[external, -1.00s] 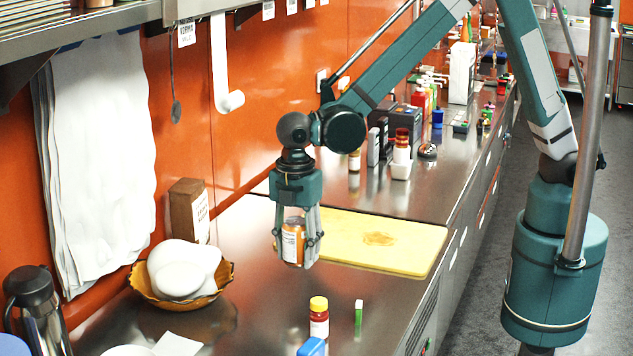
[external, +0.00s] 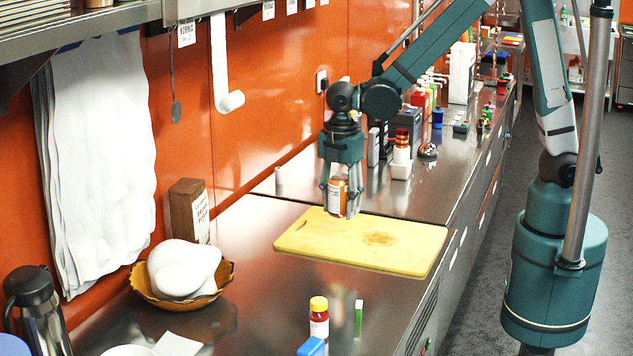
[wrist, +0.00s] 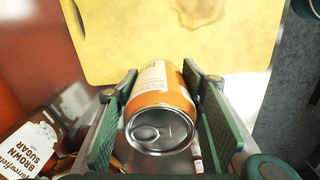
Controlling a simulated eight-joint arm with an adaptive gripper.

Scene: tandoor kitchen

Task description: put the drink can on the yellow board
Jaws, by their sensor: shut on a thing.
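The drink can (external: 337,195) is orange with a white label. My gripper (external: 340,205) is shut on it, one finger on each side. In the wrist view the can (wrist: 160,100) sits between the green finger pads, its top end facing the camera. The yellow board (external: 410,254) lies flat on the steel counter and has a brown stain. In the external view the can appears in front of the board's far left part, and it looks held above the surface. The exact gap below it cannot be told. In the wrist view the board (wrist: 130,40) fills the top.
A brown sugar box (external: 188,212) and a bowl (external: 180,290) with white items stand to the left. Red-capped bottles (external: 401,155) stand behind the board. The board's surface looks clear.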

